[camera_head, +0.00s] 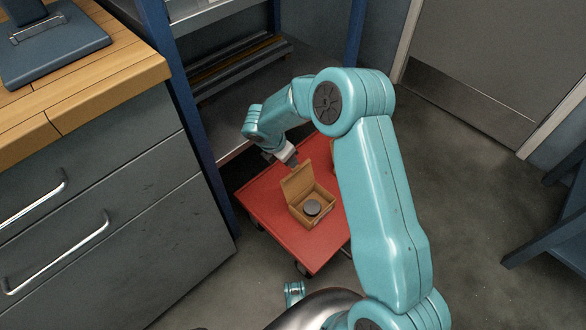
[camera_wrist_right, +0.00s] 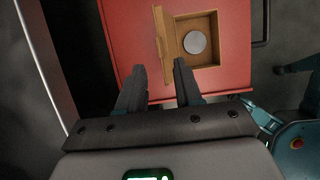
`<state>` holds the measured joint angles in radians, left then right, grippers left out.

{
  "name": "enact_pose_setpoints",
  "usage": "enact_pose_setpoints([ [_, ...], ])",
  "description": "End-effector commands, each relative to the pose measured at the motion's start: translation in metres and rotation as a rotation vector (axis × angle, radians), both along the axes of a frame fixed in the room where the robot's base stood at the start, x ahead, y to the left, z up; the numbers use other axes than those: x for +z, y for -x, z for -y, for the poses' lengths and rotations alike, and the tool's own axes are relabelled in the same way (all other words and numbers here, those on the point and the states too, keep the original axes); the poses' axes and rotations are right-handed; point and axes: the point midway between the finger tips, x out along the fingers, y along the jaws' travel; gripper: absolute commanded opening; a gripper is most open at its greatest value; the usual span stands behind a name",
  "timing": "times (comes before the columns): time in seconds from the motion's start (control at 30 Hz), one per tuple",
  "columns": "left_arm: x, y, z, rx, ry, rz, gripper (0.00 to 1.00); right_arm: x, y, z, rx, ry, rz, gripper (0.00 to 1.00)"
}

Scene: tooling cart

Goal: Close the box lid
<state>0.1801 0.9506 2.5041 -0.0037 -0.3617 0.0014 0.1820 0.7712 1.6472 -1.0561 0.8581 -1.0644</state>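A small brown cardboard box (camera_head: 318,214) sits on the red cart top with its lid (camera_head: 297,182) standing up and open. A grey round disc (camera_head: 312,207) lies inside the box. In the right wrist view the box (camera_wrist_right: 213,60), the upright lid (camera_wrist_right: 161,35) and the disc (camera_wrist_right: 195,42) also show. My right gripper (camera_head: 291,161) is beside the lid, on the side away from the box opening. Its fingers (camera_wrist_right: 159,67) are spread and empty, with the lid beyond the tips; I cannot tell whether they touch it. My left gripper is not in view.
The red cart top (camera_head: 272,207) has free room around the box. Another brown object (camera_head: 333,147) is mostly hidden behind my right arm. A blue-posted shelf (camera_head: 195,110) stands behind the cart, and a grey drawer cabinet (camera_head: 150,200) stands to the left.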

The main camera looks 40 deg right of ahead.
Motion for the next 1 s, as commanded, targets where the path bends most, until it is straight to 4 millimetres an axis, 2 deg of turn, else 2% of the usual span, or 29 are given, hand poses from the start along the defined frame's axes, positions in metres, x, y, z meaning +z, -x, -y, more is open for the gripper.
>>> enact_pose_setpoints([
  [0.03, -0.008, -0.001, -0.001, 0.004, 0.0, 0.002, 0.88, -0.017, 0.0, 0.005, -0.002, 0.0, -0.001, 0.35],
  [0.1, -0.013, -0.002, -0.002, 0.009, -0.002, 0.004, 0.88, -0.029, -0.001, 0.011, -0.001, -0.001, -0.001, 0.35],
  [0.3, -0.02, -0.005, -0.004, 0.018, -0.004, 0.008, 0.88, -0.054, -0.002, 0.022, -0.001, -0.001, 0.001, 0.35],
  [0.43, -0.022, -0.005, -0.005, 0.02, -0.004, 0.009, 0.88, -0.061, -0.002, 0.025, -0.001, -0.001, 0.0, 0.35],
  [0.7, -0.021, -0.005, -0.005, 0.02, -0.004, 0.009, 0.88, -0.061, -0.002, 0.025, -0.001, -0.001, 0.001, 0.35],
  [0.73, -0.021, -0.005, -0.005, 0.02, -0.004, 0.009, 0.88, -0.061, -0.002, 0.025, -0.001, -0.001, 0.001, 0.28],
  [0.8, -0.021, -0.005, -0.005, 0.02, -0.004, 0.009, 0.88, -0.061, -0.002, 0.025, -0.001, -0.001, 0.001, 0.05],
  [0.83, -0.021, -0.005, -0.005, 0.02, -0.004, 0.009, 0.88, -0.061, -0.002, 0.025, -0.001, -0.001, 0.001, 0.0],
  [1.0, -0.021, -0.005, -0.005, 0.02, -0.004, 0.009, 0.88, -0.061, -0.002, 0.025, 0.0, -0.001, 0.002, 0.0],
])
